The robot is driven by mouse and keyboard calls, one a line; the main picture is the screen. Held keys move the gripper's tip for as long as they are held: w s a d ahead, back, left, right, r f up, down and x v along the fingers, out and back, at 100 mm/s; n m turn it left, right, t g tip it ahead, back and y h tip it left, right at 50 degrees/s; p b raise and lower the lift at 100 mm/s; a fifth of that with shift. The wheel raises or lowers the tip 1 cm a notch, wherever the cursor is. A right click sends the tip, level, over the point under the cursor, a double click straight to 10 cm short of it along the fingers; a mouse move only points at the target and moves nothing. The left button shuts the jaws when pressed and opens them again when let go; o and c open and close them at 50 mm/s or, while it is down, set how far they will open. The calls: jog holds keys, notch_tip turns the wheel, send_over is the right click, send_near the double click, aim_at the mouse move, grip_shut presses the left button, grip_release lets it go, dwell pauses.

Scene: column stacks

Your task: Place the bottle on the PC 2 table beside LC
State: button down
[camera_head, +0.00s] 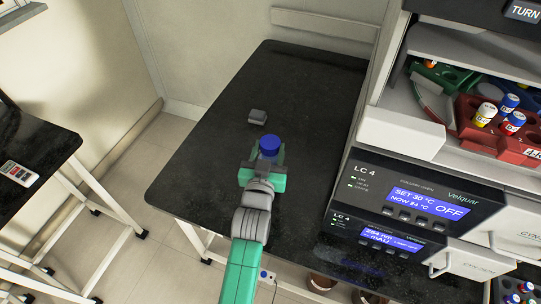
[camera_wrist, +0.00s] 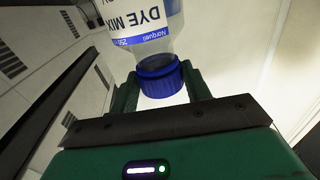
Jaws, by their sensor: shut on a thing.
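The bottle shows a blue cap (camera_head: 269,145) in the head view; its body is hidden below the cap and gripper. In the wrist view the bottle (camera_wrist: 147,30) is clear with a white and blue "DYE MIX" label, and its cap end sits between my green fingers. My gripper (camera_head: 264,163) is shut on the bottle, over the black table (camera_head: 215,150) left of the LC 4 stack (camera_head: 415,200). I cannot tell whether the bottle touches the table. No PC 2 label is readable.
A small grey object (camera_head: 258,116) lies on the table just beyond the bottle. The table is clear to the left and behind. An open rack with coloured vial trays (camera_head: 510,145) is at the right. Another dark table (camera_head: 35,150) with a handheld device (camera_head: 19,173) is at the left.

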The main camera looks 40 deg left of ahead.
jog(key=shift+f+b, duration=0.65)
jog(key=shift+f, duration=1.15)
jog(key=shift+f, duration=0.15)
jog(key=c, duration=0.7)
grip_release()
jog(key=shift+s+d+r, duration=0.2)
jog(key=v, duration=1.1)
jog(key=shift+s+p, duration=0.2)
jog(key=shift+p, duration=0.15)
jog(key=shift+f, duration=0.1)
